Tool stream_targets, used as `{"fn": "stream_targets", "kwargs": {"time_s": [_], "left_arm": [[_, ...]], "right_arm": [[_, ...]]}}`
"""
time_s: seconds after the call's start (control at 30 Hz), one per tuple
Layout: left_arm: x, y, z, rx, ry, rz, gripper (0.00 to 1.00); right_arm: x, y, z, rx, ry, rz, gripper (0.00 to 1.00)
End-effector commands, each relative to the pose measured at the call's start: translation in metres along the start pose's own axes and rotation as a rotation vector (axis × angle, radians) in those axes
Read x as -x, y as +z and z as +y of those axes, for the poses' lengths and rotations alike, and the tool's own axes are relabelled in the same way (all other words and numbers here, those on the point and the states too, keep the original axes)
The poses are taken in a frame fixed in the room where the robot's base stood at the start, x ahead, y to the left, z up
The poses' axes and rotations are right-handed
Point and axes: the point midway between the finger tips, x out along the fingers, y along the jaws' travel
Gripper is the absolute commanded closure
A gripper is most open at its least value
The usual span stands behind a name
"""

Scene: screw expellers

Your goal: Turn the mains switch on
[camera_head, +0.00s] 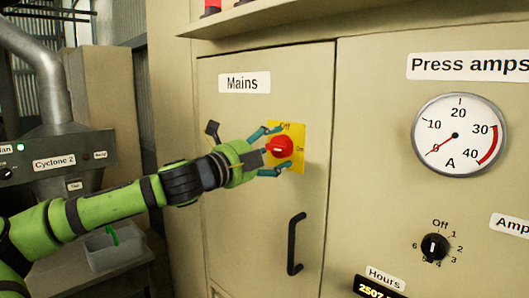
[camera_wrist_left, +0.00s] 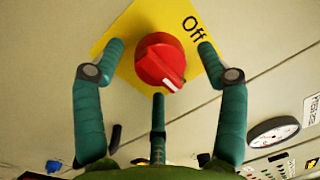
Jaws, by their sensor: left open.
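The mains switch is a red rotary knob (camera_head: 280,147) on a yellow plate (camera_head: 299,135) below the "Mains" label, with "Off" at the top and "On" at the right. In the left wrist view the red knob (camera_wrist_left: 158,58) has a white mark on its lower right part, and the yellow plate (camera_wrist_left: 140,22) sits behind it. My left gripper (camera_head: 279,150) is at the knob, its fingers spread around it. In the left wrist view the left gripper (camera_wrist_left: 159,50) is open, with a finger on each side and a third below; I cannot tell whether any touches. My right gripper is out of view.
A black door handle (camera_head: 295,243) stands out below the switch. To the right are an ammeter (camera_head: 458,135) with its needle near 0 and a black selector knob (camera_head: 434,247). A "Cyclone 2" panel (camera_head: 65,160) and a grey bin (camera_head: 115,247) are at the left.

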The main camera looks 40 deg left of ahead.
Motion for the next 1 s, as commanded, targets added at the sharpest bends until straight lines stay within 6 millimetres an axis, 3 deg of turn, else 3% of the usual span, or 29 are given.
{"fn": "stream_targets", "kwargs": {"time_s": [0.6,1.0], "left_arm": [[0.032,0.0,-0.002,0.0,-0.004,0.0,0.27],[0.103,0.001,-0.002,-0.006,-0.002,-0.004,0.27]], "right_arm": [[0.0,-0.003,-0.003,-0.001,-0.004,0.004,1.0],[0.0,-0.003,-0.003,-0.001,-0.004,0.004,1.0]]}}
